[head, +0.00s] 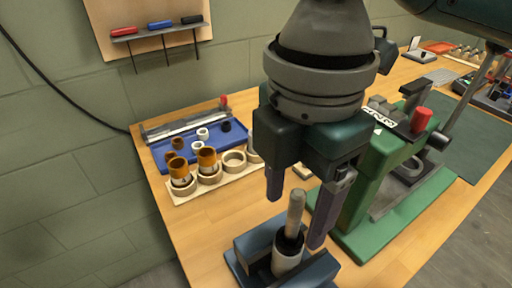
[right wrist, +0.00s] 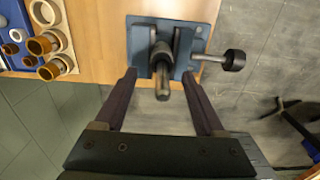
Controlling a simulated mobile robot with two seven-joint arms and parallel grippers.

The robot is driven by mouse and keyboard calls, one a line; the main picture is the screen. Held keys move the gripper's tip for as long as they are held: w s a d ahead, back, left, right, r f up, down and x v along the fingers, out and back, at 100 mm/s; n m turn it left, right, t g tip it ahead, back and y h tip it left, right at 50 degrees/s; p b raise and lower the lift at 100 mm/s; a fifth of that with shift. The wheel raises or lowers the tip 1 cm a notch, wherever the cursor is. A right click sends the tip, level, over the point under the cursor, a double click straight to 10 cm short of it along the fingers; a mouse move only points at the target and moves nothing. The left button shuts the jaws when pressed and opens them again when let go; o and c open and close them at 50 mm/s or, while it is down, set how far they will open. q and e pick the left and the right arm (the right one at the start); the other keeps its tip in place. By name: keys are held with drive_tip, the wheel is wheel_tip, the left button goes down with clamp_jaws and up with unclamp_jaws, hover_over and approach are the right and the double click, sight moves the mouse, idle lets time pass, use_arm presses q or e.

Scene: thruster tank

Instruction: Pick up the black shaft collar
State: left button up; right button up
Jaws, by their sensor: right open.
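A small black ring-like piece (head: 226,127), which looks like the black shaft collar, lies toward the right end of the blue tray (head: 160,154). A pale upright shaft (head: 296,209) stands in a light sleeve (head: 287,262) at the blue vise (head: 252,245). A dark band shows around the shaft's foot; I cannot tell whether it is a collar or a shadowed bore. My right gripper (head: 296,218) is open and empty, pointing down, with its fingers to either side of the shaft, apart from it. The right wrist view also shows the shaft (right wrist: 162,78) between the fingertips. My left gripper is not in view.
White and brown rings share the blue tray. A wooden rack (head: 216,183) in front holds orange-brown bushings (head: 207,157). A green press (head: 375,190) stands close to the right of my gripper. The vise handle (right wrist: 232,60) sticks out sideways. Bare table lies between rack and vise.

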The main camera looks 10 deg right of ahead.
sight(292, 230)
drive_tip(key=f, duration=0.4)
drive_tip(key=shift+s+f, duration=0.2)
drive_tip(key=shift+f, duration=0.05)
drive_tip(key=shift+c, duration=0.4)
clamp_jaws()
